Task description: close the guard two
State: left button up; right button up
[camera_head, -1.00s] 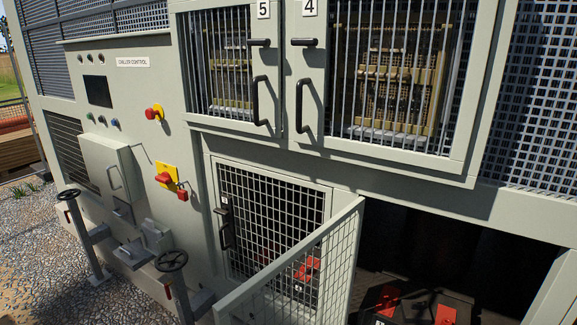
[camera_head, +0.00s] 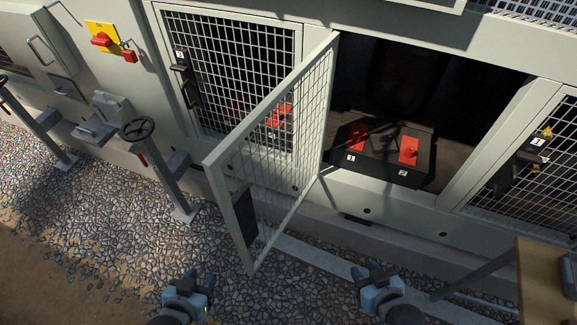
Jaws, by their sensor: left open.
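A mesh guard door (camera_head: 275,150) stands swung wide open, out toward me, hinged on the left side of a dark opening (camera_head: 395,85). Its number is not visible from here. Inside the opening sits a black unit (camera_head: 385,165) with red parts and labels 1 and 2. Another mesh guard (camera_head: 235,45) to the left is shut, with a black handle. My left gripper (camera_head: 198,279) is open and empty, low in front and left of the open door. My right gripper (camera_head: 366,270) looks open and empty, low and right of the door. Neither touches it.
A shut mesh guard (camera_head: 515,170) with a black latch is at the right. A wooden-topped stand (camera_head: 548,275) is at the lower right. A post with a handwheel (camera_head: 137,130) stands left of the open door. Gravel (camera_head: 110,230) covers the ground in front.

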aim_at(237, 210)
jog(key=i+j+z, duration=0.15)
jog(key=j+z, duration=0.3)
jog(key=j, duration=0.2)
jog(key=i+j+z, duration=0.1)
jog(key=j+z, duration=0.35)
jog(key=j, duration=0.25)
jog(key=j+z, duration=0.45)
jog(key=j, duration=0.2)
jog(key=i+j+z, duration=0.2)
jog(key=j+z, duration=0.25)
jog(key=k+z, duration=0.2)
jog(key=k, duration=0.35)
